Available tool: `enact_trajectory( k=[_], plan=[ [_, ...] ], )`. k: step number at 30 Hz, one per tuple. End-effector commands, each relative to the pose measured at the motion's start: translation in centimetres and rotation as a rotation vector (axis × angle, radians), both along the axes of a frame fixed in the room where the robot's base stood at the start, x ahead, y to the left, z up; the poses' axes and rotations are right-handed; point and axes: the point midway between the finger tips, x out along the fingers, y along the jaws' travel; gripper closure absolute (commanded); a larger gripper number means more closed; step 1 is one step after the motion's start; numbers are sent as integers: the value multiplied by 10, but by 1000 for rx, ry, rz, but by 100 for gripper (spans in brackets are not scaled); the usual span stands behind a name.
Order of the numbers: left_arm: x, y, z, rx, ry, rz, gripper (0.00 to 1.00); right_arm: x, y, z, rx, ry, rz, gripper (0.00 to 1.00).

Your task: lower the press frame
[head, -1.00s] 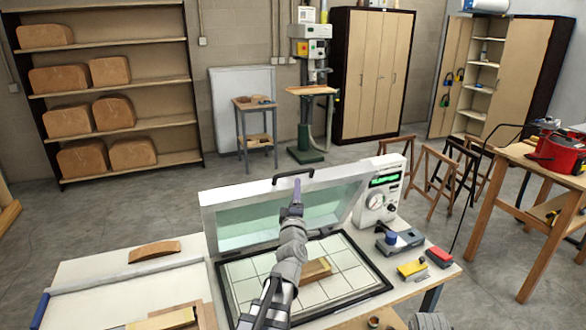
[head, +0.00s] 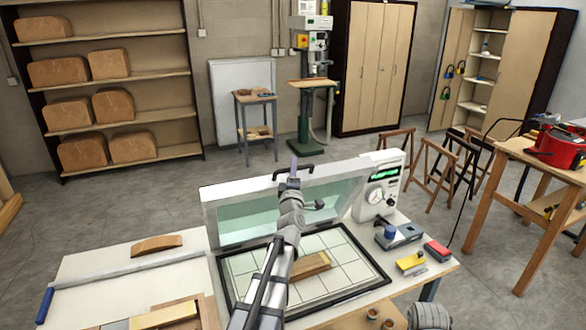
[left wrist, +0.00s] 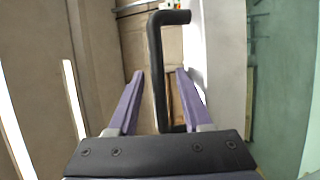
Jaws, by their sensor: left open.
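The press frame (head: 335,183) is a white rim around a pale green see-through sheet. It stands raised and tilted at the back of the press bed (head: 337,238). A black bar handle (head: 281,174) sits on its top edge. My left gripper (head: 294,162) is open at the handle. In the left wrist view, the handle (left wrist: 157,60) runs between the two purple fingers (left wrist: 160,76), with gaps beside it. A wooden piece (head: 312,265) lies on the gridded bed, partly hidden by my left arm. My right gripper is not in view.
A white control box (head: 379,185) with a dial and green display stands right of the frame. Small blue, yellow and red items (head: 411,263) lie on the bench's right side. A curved wooden piece (head: 156,244) lies at left. Shelves and cabinets stand farther back.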

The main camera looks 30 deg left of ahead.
Motion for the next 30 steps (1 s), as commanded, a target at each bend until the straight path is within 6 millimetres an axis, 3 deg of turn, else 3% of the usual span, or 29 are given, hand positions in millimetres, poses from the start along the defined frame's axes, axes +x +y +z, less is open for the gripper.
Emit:
enact_trajectory(
  k=[6, 19, 30],
  plan=[
    [0, 0, 0, 1, 0, 0, 52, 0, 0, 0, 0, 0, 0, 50],
    [0, 0, 0, 1, 1, -1, 100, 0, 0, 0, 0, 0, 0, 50],
    [0, 0, 0, 1, 1, -1, 100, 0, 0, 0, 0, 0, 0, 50]
  ],
)
